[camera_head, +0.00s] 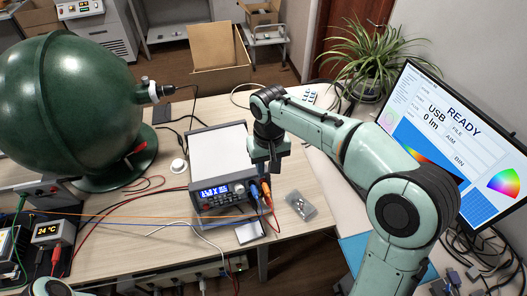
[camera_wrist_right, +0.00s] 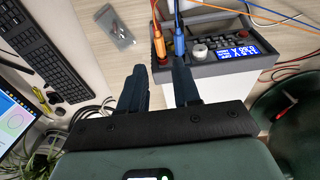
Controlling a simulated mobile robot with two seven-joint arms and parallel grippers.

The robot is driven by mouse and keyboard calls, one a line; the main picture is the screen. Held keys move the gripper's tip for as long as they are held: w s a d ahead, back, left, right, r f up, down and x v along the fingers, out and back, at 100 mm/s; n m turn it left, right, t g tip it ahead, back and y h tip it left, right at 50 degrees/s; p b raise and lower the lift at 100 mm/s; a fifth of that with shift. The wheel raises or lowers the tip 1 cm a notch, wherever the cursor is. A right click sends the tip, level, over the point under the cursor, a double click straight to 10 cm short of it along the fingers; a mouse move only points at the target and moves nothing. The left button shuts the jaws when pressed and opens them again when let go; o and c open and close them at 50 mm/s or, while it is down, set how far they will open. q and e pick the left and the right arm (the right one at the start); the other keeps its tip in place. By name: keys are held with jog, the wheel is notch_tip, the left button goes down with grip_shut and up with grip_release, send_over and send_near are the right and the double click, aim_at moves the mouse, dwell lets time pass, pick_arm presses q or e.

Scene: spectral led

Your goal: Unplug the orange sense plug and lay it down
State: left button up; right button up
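The orange sense plug (camera_head: 266,190) sits in the right end of the power supply's front panel (camera_head: 226,194), beside a blue plug (camera_head: 254,192). In the right wrist view the orange plug (camera_wrist_right: 159,46) stands upright from the panel, with the blue plug (camera_wrist_right: 180,40) close to its right. My right gripper (camera_head: 268,166) is just above and behind the plugs in the head view. In the wrist view its two fingers (camera_wrist_right: 160,68) are apart, with nothing between them; the orange plug is just beyond the tips. My left gripper is out of view.
A clear bag of small parts (camera_head: 301,206) lies right of the supply. Loose cables cross the table to the left. A green sphere (camera_head: 65,100) stands at left, a monitor (camera_head: 450,140) at right. Some bare wood (camera_head: 170,250) shows in front.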

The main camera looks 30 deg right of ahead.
aim_at(268, 193)
jog(key=f, duration=0.3)
jog(key=f+b, duration=0.1)
jog(key=f, duration=0.6)
jog(key=shift+s+f+b, duration=0.25)
jog(key=shift+f+b, duration=0.05)
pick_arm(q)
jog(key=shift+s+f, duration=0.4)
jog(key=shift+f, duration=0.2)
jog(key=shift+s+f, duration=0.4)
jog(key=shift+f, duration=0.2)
pick_arm(e)
jog(key=shift+f, duration=0.7)
grip_shut()
